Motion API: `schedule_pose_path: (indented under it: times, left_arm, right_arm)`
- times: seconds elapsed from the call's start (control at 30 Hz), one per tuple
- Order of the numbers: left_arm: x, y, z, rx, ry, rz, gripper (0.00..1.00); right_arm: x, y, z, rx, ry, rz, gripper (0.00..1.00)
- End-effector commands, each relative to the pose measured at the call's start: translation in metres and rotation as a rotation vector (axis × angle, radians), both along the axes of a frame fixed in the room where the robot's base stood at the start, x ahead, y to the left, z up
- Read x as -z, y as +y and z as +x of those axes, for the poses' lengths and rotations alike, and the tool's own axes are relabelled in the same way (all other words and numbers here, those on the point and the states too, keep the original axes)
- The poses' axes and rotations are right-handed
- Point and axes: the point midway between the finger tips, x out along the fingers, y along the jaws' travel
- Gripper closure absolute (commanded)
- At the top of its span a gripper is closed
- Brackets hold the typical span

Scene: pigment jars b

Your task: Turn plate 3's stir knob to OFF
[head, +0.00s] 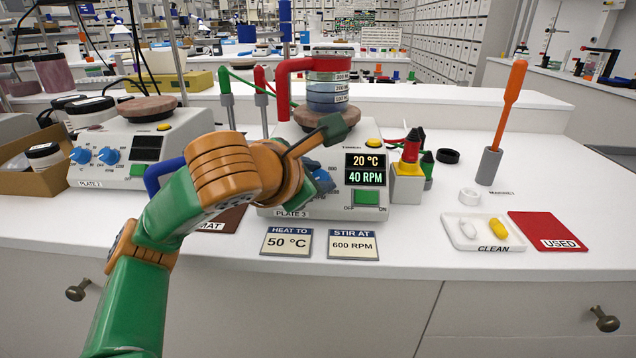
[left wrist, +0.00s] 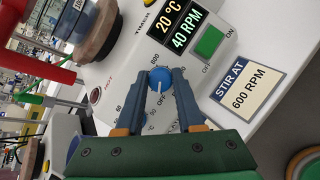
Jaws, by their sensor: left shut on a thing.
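Plate 3 (head: 290,209) is a white hotplate unit in the middle of the bench, its display (head: 366,168) reading 20 °C and 40 RPM. In the left wrist view its blue stir knob (left wrist: 160,77) sits between the fingertips of my left gripper (left wrist: 161,72), which is shut on it. The knob's white pointer line is close to the OFF mark. In the head view my left arm hides much of the panel. My right gripper is in neither view.
Plate 3's green switch (head: 366,197) is under the display. Cards (head: 353,245) lie in front. Plate 2 (head: 85,172) is left; the clean tray (head: 455,237) and red used mat (head: 545,230) are right.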

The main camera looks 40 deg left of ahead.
Motion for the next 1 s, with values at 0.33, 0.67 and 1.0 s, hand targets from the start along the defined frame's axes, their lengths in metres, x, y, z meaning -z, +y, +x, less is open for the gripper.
schedule_pose_path:
  times: [0.33,0.67,1.0]
  left_arm:
    - [0.0022,-0.0008,-0.0001,-0.094,-0.047,-0.083,1.00]
    - [0.0020,-0.0008,-0.0001,-0.116,-0.056,-0.101,1.00]
    - [0.0022,-0.0006,-0.0001,-0.116,-0.055,-0.100,0.42]
  right_arm:
    - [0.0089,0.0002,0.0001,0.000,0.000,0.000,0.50]
    - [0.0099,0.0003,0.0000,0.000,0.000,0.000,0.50]
    - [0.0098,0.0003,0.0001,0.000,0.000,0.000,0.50]
